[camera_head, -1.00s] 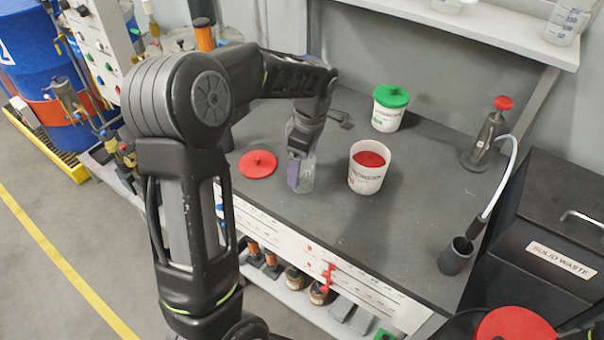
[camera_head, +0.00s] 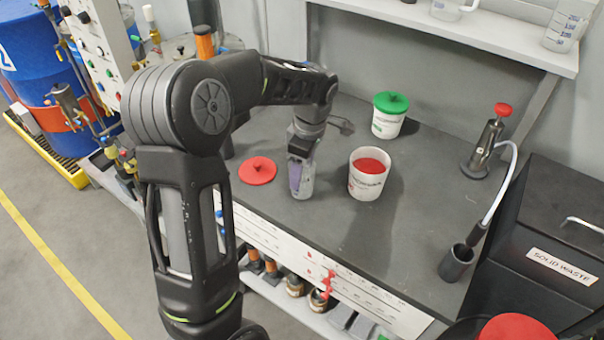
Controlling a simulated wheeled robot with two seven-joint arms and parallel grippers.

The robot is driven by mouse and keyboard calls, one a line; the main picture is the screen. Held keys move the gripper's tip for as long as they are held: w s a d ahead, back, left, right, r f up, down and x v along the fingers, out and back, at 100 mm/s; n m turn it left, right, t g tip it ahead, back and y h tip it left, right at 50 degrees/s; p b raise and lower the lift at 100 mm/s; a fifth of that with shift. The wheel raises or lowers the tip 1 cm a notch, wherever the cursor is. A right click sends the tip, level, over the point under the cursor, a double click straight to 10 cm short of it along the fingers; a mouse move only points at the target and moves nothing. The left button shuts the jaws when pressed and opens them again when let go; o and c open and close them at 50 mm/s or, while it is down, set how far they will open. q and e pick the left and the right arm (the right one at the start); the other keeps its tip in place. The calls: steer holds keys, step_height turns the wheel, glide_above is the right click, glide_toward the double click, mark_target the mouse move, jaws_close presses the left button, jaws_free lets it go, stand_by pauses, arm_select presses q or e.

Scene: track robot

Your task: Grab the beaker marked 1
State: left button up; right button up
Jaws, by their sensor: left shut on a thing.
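My left gripper (camera_head: 301,160) reaches down over the dark bench and is shut on a clear beaker (camera_head: 303,188). The beaker is upright at the bench top, between the red lid and the white tub. The gripper covers much of it, and I cannot read any mark on it. I cannot tell whether its base touches the bench. My right gripper is not in view.
A white tub (camera_head: 365,184) with red contents stands just right of the beaker. A red lid (camera_head: 257,170) lies left. A green-lidded tub (camera_head: 388,124) is behind. A pump bottle (camera_head: 486,145), a dark cup (camera_head: 456,262) and a solid waste bin (camera_head: 560,250) are at right. The bench (camera_head: 335,225) is clear in front.

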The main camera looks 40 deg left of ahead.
arm_select(q)
step_height(320, 180, up, 10)
steer(key=b, duration=0.1)
steer(key=shift+f, duration=0.1)
stand_by(0.7)
